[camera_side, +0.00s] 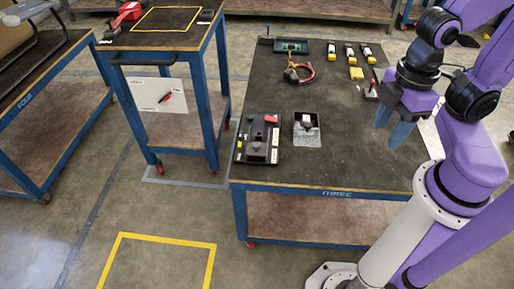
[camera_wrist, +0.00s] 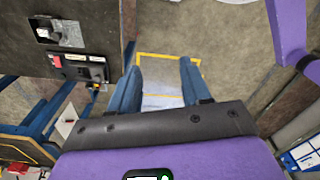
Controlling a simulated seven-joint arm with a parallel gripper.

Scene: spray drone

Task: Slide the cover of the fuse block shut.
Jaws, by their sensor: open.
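My gripper (camera_side: 392,128) is open and empty, its two blue fingers apart. In the side view it shows over the right part of the dark tabletop, well right of the small parts. A small dark block with a pale part and a clear or grey plate (camera_side: 306,131) sits at the table's middle front; it looks like the fuse block, but I cannot be certain. The plate extends toward the front edge. The wrist view shows this block (camera_wrist: 45,30) at upper left, away from the fingers of my gripper (camera_wrist: 161,66). Nothing touches it.
A black panel (camera_side: 257,151) with a red piece stands just left of the block. The tabletop between block and gripper is clear.

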